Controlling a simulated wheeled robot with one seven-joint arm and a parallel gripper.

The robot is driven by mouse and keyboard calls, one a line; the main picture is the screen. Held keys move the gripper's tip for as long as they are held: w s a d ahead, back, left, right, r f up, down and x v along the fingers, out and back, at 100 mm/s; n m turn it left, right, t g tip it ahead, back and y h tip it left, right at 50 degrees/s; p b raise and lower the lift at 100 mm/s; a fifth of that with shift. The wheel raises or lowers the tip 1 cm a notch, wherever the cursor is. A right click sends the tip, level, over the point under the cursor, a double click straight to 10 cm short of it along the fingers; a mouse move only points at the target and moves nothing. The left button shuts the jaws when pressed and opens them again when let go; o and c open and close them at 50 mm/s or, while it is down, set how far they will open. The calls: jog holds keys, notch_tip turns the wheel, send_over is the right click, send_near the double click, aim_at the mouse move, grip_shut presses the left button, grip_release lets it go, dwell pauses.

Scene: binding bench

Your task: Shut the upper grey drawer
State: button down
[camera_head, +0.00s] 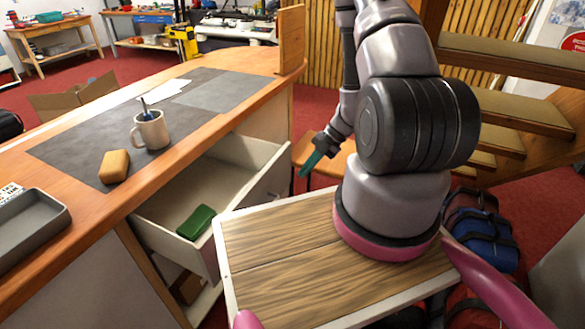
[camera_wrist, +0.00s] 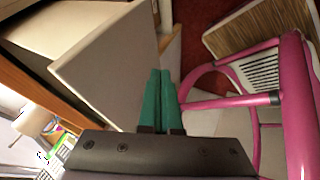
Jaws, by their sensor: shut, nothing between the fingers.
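The upper grey drawer (camera_head: 190,175) stands pulled well out of the bench in the head view. A green object (camera_head: 196,222) lies inside it near the left end. In the wrist view, the flat pale panel beside my fingers looks like the drawer's front (camera_wrist: 105,65). My gripper (camera_head: 304,174) is just right of the drawer front's far end, fingers pointing down and left. In the wrist view, my gripper's green fingers (camera_wrist: 160,72) are together and empty. I cannot tell whether they touch the panel. Part of the drawer front is hidden behind my wooden-topped base.
On the bench top (camera_head: 262,95) are a mug (camera_head: 151,131) with something standing in it, a tan block (camera_head: 115,166) and a grey tray (camera_head: 32,216). An open space below the drawer holds a brown box (camera_head: 190,287). Wooden steps (camera_head: 505,100) stand at right.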

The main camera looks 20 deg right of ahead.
aim_at(283, 179)
jog(key=w+a, duration=0.3)
jog(key=shift+a+f, duration=0.2)
jog(key=shift+f, duration=0.15)
jog(key=w+a, duration=1.3)
dwell(0.5)
